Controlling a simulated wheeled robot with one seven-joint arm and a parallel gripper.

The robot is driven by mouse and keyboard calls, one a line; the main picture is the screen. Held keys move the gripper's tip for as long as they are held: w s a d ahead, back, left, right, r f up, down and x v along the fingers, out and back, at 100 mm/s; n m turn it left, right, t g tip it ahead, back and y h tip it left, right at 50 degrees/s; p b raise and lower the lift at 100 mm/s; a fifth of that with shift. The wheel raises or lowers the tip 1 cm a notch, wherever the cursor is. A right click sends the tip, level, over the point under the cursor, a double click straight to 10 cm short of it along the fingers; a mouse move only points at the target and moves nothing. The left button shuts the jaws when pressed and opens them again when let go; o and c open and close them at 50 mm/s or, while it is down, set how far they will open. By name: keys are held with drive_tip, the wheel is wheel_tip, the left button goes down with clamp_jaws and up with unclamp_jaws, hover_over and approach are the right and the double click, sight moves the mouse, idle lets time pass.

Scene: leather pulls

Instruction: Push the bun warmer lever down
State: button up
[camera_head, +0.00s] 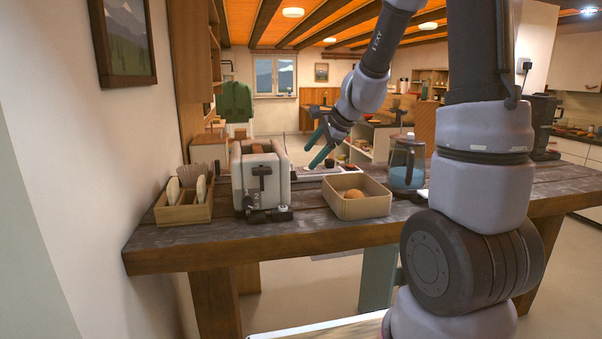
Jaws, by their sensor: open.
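The bun warmer (240,174) is a pale, toaster-like box on the left half of the dark wooden table, with brown bread showing in its top slot. Its black lever (262,171) stands out high on the front face. A dark bar with a knob (270,215) sits low on the front. My gripper (314,152) is open and empty, with its greenish fingers pointing down and left. In the picture it is to the right of the bun warmer and a little above the lever's height. It appears apart from the bun warmer; its exact depth is hard to tell.
A wooden rack with bread slices (184,211) stands left of the bun warmer. A light square basket (358,207) holding a round bun (354,194) is to its right. A glass jug with blue contents (406,174) stands farther right. The table front (330,233) is mostly clear.

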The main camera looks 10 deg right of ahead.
sight(296, 174)
drive_tip(key=x, duration=0.9)
clamp_jaws()
idle(1.2)
